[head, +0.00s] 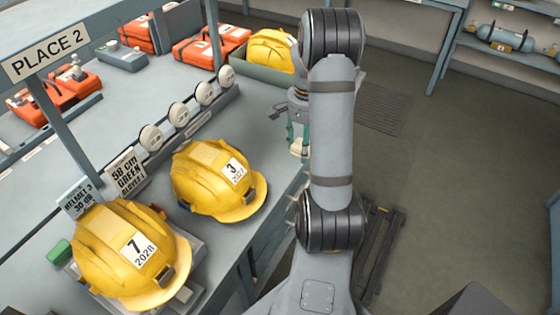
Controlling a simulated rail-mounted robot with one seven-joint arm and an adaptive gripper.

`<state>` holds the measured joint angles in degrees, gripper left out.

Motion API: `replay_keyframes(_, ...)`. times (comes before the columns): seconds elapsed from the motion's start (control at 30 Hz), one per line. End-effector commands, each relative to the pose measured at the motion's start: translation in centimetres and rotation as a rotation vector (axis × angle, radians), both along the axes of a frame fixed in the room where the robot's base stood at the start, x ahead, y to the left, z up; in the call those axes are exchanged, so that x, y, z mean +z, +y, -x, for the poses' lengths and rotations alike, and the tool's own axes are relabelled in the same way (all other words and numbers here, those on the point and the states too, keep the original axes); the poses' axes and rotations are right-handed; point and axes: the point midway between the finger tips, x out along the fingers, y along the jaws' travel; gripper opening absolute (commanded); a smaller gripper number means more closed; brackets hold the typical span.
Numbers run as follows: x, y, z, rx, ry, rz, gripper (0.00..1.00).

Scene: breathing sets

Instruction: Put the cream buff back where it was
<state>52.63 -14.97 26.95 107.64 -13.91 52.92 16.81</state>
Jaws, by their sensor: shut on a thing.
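My gripper (298,140) is left of my arm, above the bench's right edge, pointing down. Its teal fingers are shut on a small cream piece (298,148), which looks like the cream buff. The piece is small in view and partly covered by the fingers. It appears to be held at the bench edge, and I cannot tell whether it touches the bench.
A green-grey tray (262,75) holds another helmet (270,48). Orange cases lie farther back.

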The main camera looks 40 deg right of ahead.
Motion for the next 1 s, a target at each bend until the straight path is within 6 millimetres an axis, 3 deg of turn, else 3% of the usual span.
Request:
replay_keyframes(0.13, -1.9, 2.2, -2.8, 0.005, 0.004, -0.002, 0.21)
replay_keyframes(0.33, -3.6, 3.8, -5.0, 0.001, 0.001, -0.001, 0.21)
replay_keyframes(0.47, -4.2, 4.0, -5.4, 0.000, 0.002, -0.001, 0.21)
replay_keyframes(0.73, -7.7, 4.0, -5.4, 0.001, 0.003, -0.001, 0.21)
replay_keyframes(1.0, -8.0, 4.0, -5.4, 0.001, 0.000, 0.000, 0.21)
